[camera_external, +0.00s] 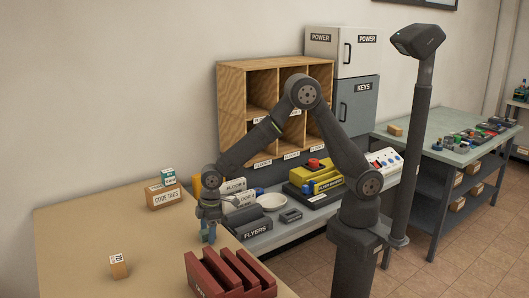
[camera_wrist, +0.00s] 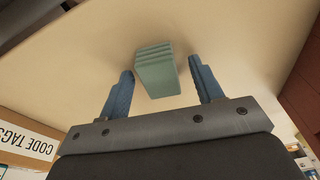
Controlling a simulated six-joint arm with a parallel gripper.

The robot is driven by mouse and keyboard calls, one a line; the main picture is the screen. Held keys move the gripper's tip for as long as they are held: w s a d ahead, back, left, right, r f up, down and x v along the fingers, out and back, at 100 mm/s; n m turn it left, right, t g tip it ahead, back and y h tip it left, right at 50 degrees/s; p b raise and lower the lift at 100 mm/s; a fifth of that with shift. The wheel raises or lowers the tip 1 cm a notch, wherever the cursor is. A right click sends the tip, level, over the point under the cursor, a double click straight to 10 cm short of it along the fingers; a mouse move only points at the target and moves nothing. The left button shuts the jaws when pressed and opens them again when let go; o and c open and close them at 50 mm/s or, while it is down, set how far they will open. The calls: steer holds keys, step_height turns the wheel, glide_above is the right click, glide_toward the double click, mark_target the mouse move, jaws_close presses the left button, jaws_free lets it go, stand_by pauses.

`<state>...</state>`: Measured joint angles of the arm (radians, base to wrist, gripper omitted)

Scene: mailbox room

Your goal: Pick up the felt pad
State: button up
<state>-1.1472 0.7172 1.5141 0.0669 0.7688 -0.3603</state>
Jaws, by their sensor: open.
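A grey-green ridged block (camera_wrist: 156,74), which looks like the felt pad, lies on the tan tabletop in the wrist view. My gripper (camera_wrist: 161,66) is open, with one blue finger on each side of the block and a visible gap to both. Whether the fingers are down at the block's height is hard to tell. In the external view my gripper (camera_external: 208,237) points down just above the tan table, left of the dark red rack. The block cannot be made out clearly there, as the gripper covers that spot.
A dark red slotted rack (camera_external: 230,275) stands close to the right of my gripper. A CODE TAGS box (camera_external: 163,196) stands behind, and a small tagged block (camera_external: 119,267) lies at the front left. A FLYERS tray (camera_external: 256,232) is to the right.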

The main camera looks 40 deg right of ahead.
steer(key=c, duration=1)
steer(key=shift+c, duration=0.2)
steer(key=shift+r, duration=0.15)
